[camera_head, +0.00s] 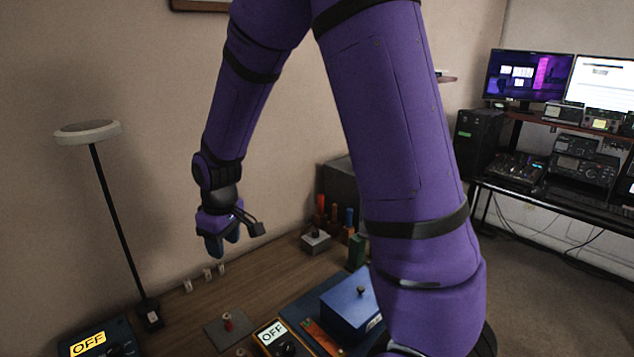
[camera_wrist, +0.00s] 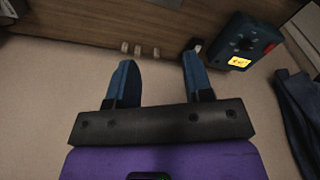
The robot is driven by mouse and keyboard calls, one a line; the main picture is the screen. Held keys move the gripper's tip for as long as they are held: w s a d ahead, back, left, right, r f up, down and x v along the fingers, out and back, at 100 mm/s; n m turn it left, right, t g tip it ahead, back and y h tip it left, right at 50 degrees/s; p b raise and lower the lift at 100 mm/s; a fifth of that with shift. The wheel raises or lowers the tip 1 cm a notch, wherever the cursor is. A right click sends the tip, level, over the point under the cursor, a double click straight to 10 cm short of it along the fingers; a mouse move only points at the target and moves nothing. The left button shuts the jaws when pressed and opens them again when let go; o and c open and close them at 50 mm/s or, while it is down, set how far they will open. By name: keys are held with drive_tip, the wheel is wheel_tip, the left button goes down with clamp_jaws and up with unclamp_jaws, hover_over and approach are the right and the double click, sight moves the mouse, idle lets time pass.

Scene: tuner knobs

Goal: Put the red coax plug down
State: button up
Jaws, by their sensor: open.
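My gripper (camera_head: 223,246) hangs above the back left part of the wooden table in the head view. Its two blue fingers stand apart with nothing between them in the wrist view (camera_wrist: 159,62). A small red piece (camera_head: 228,325) with a pale top stands on a flat grey plate (camera_head: 213,335) near the table's front. It looks like the red coax plug, but it is too small to be sure. My gripper is well above and behind it, not touching it. The red piece cannot be made out in the wrist view.
Several small pale pegs (camera_head: 207,274) line the table's back left. A dark box marked OFF (camera_head: 88,342) and a lamp (camera_head: 98,180) stand left. A yellow-framed OFF meter (camera_head: 272,334) and a blue box (camera_head: 350,309) stand right of the plate. My arm hides part of the right side.

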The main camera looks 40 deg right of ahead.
drive_tip(key=s+d+r+m+t, duration=0.2)
drive_tip(key=s+d+r+m, duration=0.1)
drive_tip(key=s+r, duration=1)
drive_tip(key=s+d+r+m+t, duration=0.2)
drive_tip(key=s+r, duration=0.6)
drive_tip(key=s, duration=0.4)
drive_tip(key=shift+s+r, duration=0.2)
drive_tip(key=shift+r, duration=0.05)
